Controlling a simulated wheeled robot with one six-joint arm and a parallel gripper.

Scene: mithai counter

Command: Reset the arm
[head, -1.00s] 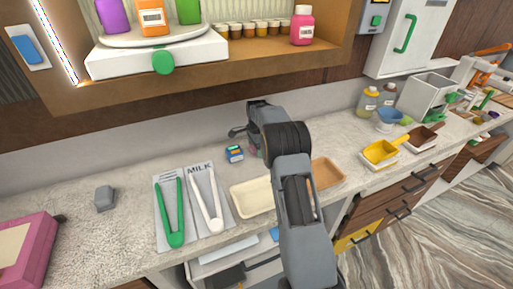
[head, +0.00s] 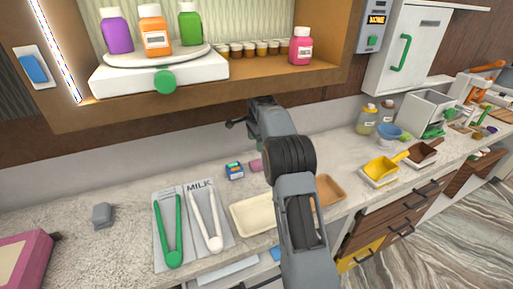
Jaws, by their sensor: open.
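My arm rises from the bottom of the head view and reaches over the counter (head: 110,240). My gripper (head: 235,123) is at its far end, small, pointing left, in front of the back wall below the shelf. It is open, and I see nothing held in it. Its fingers are partly hidden by the wrist. A small blue box (head: 234,170) and a small pink item (head: 256,165) are on the counter below it, apart from the gripper.
A cream tray (head: 252,215) and brown tray (head: 329,190) flank my arm. The wooden shelf (head: 180,95) overhangs the back. A yellow scoop (head: 381,168) stands right. The counter's left middle is mostly clear.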

